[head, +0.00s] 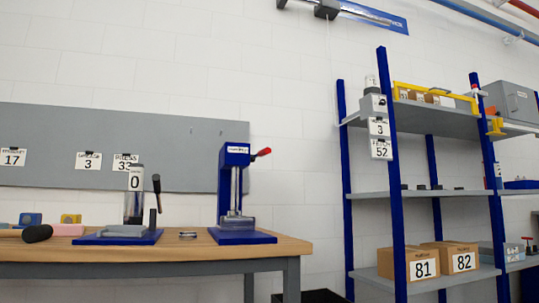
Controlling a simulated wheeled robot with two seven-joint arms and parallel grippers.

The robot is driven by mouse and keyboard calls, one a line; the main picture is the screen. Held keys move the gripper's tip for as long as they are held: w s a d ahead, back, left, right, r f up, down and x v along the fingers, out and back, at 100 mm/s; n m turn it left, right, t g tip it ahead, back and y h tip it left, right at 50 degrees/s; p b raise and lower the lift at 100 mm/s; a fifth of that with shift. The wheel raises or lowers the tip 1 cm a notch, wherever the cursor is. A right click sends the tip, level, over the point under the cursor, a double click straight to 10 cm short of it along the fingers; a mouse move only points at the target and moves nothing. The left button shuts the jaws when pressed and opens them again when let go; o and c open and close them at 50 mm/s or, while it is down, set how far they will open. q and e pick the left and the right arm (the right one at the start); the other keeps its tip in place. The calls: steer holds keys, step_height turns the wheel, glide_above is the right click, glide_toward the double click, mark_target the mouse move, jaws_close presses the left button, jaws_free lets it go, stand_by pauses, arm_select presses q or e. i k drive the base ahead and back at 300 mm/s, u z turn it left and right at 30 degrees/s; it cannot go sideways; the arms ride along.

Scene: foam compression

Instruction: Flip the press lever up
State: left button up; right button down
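A blue press (234,180) stands upright on a blue base at the right end of the wooden workbench (150,248). Its red-tipped lever (263,152) sticks out to the right near the top, tilted slightly upward. To its left, a second device with a blue base (117,238) has a black-handled lever (157,188) standing nearly upright beside a dark cylinder labelled 0 (134,195). Neither of my grippers is in view.
A black-headed mallet (38,233), a pink block (68,230) and small blue and yellow items lie at the bench's left. A blue-posted shelf rack (397,200) with cardboard boxes (422,264) stands right, apart from the bench. A grey panel (60,130) is behind.

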mark_target(266, 150)
steer(key=u, duration=0.8)
steer(key=i, duration=0.9)
